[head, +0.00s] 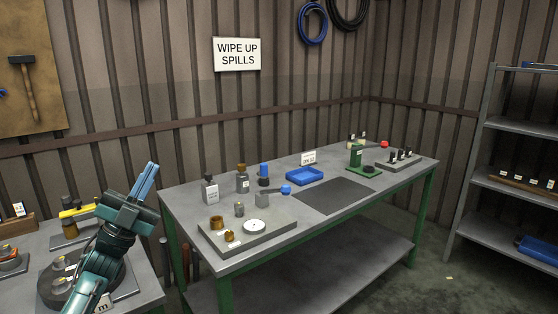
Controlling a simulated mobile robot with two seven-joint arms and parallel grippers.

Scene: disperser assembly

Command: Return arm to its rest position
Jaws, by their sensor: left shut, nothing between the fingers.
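My left gripper (145,182) is raised at the left of the head view, its blue fingers pointing up and together. It is shut and holds nothing. It is in front of the gap between the left table and the main workbench, apart from the things on both. My left arm comes up from the bottom left and hides part of the left table. My right gripper is not in view.
The workbench (230,262) carries a grey plate (270,242) with brass parts, small bottles, a blue tray (304,175), a dark mat (335,196) and a green press (356,158). The left table (140,272) holds a round dark fixture. A shelf (500,232) stands right.

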